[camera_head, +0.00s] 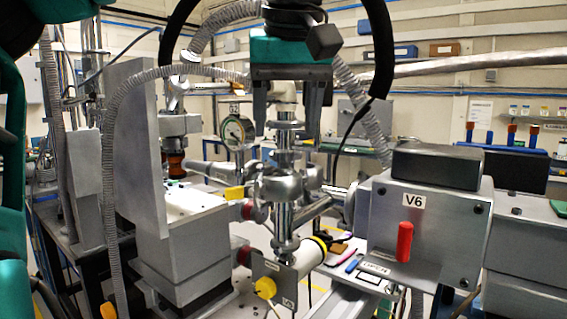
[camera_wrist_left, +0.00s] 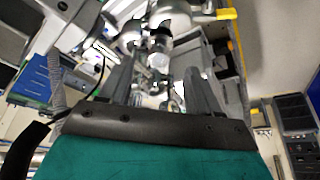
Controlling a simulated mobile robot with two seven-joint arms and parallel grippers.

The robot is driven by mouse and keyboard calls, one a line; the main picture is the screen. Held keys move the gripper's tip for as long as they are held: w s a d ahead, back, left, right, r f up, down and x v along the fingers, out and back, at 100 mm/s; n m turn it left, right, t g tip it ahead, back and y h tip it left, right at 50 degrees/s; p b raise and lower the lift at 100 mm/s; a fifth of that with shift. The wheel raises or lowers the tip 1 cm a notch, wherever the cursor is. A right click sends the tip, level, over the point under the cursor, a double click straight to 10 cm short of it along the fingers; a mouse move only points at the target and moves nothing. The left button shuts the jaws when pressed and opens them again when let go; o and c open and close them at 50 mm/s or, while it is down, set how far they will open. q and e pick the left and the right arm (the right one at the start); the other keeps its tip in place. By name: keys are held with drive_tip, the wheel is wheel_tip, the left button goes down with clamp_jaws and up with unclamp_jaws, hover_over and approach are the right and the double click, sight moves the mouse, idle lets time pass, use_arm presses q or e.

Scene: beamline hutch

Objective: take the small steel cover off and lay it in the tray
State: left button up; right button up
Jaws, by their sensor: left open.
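My left gripper (camera_head: 287,126) hangs open, fingers down, over the steel vacuum fitting in the middle of the head view. The small steel cover (camera_head: 284,124) appears to be the round flange at the top of the upright tube, level with the fingertips. It seems to lie between or just behind the fingers; contact cannot be told. In the left wrist view my open fingers (camera_wrist_left: 161,88) flank a bright round steel end (camera_wrist_left: 159,62), apparently the cover, with a gap on both sides. I cannot make out the tray for certain. My right gripper is not in view.
A grey box marked V6 (camera_head: 425,215) with a red handle (camera_head: 404,242) stands at right. Hoses run close around the gripper. Pens (camera_head: 354,263) lie low at right.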

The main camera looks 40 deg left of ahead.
sight(284, 151)
use_arm(q)
drive_tip(key=shift+x, duration=2.75)
drive_tip(key=shift+w+a+r, duration=0.1)
drive_tip(key=shift+w, duration=0.05)
drive_tip(key=shift+c, duration=0.4)
drive_tip(key=c, duration=1.1)
